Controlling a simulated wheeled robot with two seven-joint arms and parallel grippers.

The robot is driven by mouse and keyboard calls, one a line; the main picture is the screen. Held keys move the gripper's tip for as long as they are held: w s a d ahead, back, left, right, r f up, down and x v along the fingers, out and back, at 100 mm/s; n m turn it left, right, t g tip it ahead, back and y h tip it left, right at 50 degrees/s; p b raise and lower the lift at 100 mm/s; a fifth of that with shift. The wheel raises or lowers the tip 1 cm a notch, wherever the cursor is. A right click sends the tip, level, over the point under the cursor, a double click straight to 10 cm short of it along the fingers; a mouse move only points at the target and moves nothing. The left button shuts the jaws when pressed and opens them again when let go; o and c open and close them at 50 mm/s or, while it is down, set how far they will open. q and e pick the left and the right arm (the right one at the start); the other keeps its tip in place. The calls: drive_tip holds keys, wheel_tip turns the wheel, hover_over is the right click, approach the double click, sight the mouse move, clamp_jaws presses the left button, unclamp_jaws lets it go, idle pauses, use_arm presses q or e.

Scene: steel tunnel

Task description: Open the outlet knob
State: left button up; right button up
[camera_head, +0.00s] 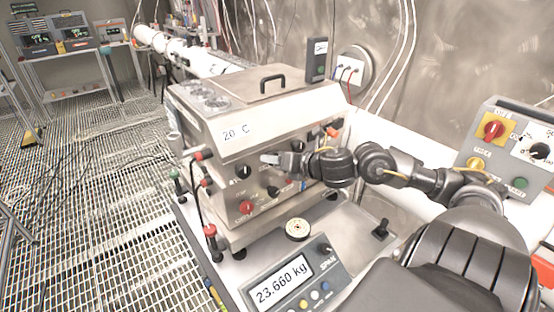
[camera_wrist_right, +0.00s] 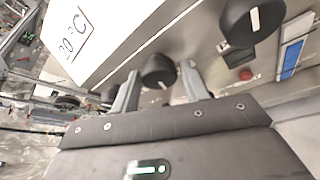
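A steel machine (camera_head: 235,120) marked "20 C" stands on the bench, with several knobs on its front panel. My right gripper (camera_head: 268,159) is at this panel, close to the upper left black knob (camera_head: 243,171). In the wrist view my right gripper (camera_wrist_right: 160,88) has its two fingers apart, with a black knob (camera_wrist_right: 158,71) with a white mark between them. I cannot tell whether the fingers touch it. A second black knob (camera_wrist_right: 252,18) is to the upper right. I cannot read which knob is the outlet one. My left gripper is not in view.
A red knob (camera_head: 246,207) and another black knob (camera_head: 272,191) are lower on the panel. A scale display (camera_head: 283,287) reading 23.660 kg is in front of the machine. A control box (camera_head: 510,145) with a red switch is at the right. Grated floor (camera_head: 110,190) lies at left.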

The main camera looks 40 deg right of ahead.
drive_tip(key=shift+o, duration=1.2)
drive_tip(key=a+p+v, duration=0.1)
drive_tip(key=p+v, duration=0.5)
drive_tip(key=v, duration=0.4)
drive_tip(key=shift+s+d+r, duration=0.2)
drive_tip(key=shift+s+d, duration=0.15)
drive_tip(key=shift+d, duration=0.2)
